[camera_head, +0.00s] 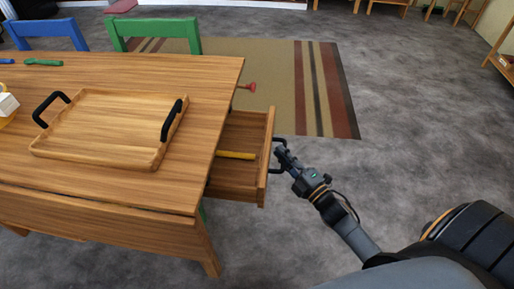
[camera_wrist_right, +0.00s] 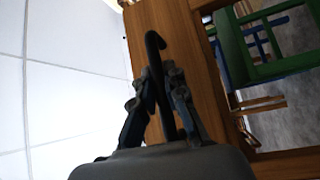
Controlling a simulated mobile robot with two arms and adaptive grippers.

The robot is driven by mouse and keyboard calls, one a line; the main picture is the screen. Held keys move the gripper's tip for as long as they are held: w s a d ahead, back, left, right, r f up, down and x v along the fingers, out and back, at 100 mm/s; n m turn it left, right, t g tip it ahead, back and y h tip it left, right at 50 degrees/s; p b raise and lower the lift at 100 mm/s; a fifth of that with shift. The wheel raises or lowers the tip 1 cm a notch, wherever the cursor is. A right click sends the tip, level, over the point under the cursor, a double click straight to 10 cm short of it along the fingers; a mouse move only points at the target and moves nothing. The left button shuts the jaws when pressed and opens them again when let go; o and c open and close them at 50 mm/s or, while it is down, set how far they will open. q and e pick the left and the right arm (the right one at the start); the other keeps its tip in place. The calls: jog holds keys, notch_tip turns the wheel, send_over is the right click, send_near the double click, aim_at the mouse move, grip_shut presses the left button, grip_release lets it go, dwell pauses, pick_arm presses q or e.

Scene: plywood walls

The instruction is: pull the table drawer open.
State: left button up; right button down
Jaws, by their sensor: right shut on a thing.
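The table drawer (camera_head: 237,189) is wooden and stands pulled out from the right end of the wooden table (camera_head: 120,75). A yellow stick-like thing (camera_head: 236,155) lies inside it. My right gripper (camera_head: 280,153) is at the outer face of the drawer front, shut on its black handle (camera_head: 277,170). In the right wrist view the handle (camera_wrist_right: 154,45) runs between the two fingers (camera_wrist_right: 160,95), with the wooden drawer front behind it. My left gripper is not in view.
A wooden tray (camera_head: 100,150) with black handles lies on the table. A blue chair (camera_head: 45,30) and a green chair (camera_head: 155,28) stand behind it. A red knob-like thing (camera_head: 251,87) sticks out past the table's edge. Open floor and a striped rug (camera_head: 275,70) lie right of the table.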

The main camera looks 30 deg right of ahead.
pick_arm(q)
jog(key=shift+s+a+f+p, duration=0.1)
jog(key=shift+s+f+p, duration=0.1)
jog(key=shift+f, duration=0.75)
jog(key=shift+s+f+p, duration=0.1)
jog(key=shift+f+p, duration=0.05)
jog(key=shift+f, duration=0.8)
pick_arm(e)
jog(key=s+d, duration=0.8)
jog(key=d, duration=0.4)
jog(key=shift+d, duration=0.1)
jog(key=c, duration=1.4)
grip_release()
jog(key=shift+s+d, duration=0.1)
jog(key=shift+s, duration=0.1)
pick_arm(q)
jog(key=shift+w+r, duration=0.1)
pick_arm(e)
jog(key=shift+o, duration=0.2)
jog(key=v, duration=1.2)
